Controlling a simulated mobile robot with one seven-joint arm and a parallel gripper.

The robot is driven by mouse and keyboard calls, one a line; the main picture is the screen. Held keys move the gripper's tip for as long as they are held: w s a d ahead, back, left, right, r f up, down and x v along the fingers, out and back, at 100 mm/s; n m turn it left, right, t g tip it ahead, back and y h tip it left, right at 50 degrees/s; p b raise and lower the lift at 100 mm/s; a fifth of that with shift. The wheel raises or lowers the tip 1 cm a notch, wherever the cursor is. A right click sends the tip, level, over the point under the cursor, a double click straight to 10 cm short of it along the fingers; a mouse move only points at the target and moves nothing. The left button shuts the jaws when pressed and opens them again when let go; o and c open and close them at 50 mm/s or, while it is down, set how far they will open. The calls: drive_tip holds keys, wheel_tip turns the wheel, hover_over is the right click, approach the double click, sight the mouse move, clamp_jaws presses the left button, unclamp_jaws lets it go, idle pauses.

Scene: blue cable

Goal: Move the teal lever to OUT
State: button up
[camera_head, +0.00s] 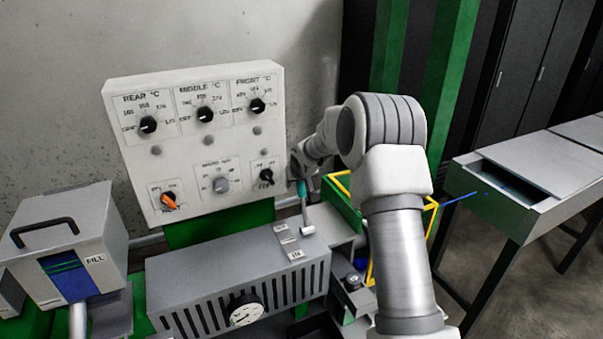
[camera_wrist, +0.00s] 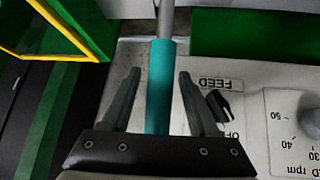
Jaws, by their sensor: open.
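The teal lever (camera_head: 302,190) stands roughly upright on a grey rod at the right end of the grey slotted housing. In the wrist view the teal handle (camera_wrist: 160,88) runs between my two fingers, with its grey rod beyond the fingertips. My gripper (camera_wrist: 160,78) is open, with one finger on each side of the handle and a visible gap on both sides. In the head view my gripper (camera_head: 303,176) is at the lever's top, partly hidden by my arm. Small label plates (camera_head: 289,240) lie beside the lever's base; the front one seems to read IN.
A white control panel (camera_head: 200,140) with several knobs stands right behind the lever. The FEED switch (camera_wrist: 218,103) is close to my right finger in the wrist view. A yellow-edged green frame (camera_head: 342,187) is to the right. A dial gauge (camera_head: 245,311) is on the housing's front.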

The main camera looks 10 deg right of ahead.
drive_tip(key=b+v, duration=0.1)
drive_tip(key=v, duration=1.5)
drive_tip(key=shift+s+r+b, duration=0.2)
drive_tip(key=shift+b, duration=0.15)
